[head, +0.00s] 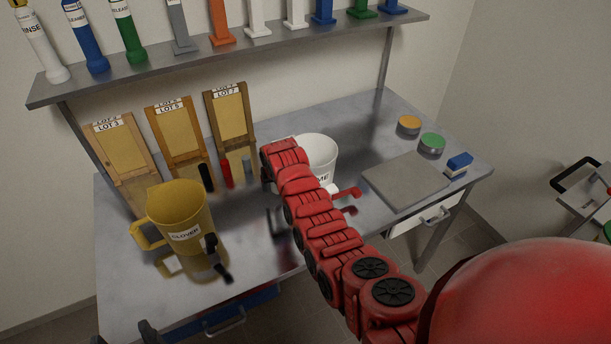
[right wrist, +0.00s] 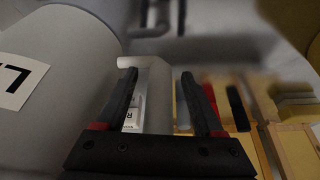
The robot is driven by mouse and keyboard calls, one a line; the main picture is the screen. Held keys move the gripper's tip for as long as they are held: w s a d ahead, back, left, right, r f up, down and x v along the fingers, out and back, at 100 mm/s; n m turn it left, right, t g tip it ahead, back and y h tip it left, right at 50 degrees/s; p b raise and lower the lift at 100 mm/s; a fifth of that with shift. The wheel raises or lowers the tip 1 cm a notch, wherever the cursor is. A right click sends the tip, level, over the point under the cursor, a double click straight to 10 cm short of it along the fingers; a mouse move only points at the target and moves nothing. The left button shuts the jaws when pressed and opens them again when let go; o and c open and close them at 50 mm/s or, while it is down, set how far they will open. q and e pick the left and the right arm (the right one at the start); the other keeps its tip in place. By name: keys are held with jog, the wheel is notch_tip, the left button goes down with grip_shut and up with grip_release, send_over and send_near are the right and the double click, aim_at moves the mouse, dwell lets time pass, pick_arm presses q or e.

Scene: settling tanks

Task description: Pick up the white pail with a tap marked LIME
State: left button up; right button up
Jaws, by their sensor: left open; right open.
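The white pail (head: 322,149) stands on the steel bench, partly behind my red right arm. The letters "ME" show on its label, and a red tap (head: 346,191) sticks out low on its right. In the right wrist view the pail (right wrist: 45,85) fills the left side, with an "L" on its label. My right gripper (right wrist: 159,74) is open there. A pale curved piece, which looks like the pail's handle (right wrist: 158,85), shows between its fingers; I cannot tell whether they touch it. My left gripper (head: 122,336) is open and empty at the bottom left, partly cut off.
A yellow pail (head: 180,208) marked CLOVER with a black tap stands at left. Wooden LOT boards (head: 180,130) and small cylinders (head: 225,172) are behind. A grey plate (head: 406,180), two round tins (head: 431,143) and a blue block lie right. A shelf (head: 250,52) of bottles hangs above.

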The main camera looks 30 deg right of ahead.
grip_shut()
dwell(1.3)
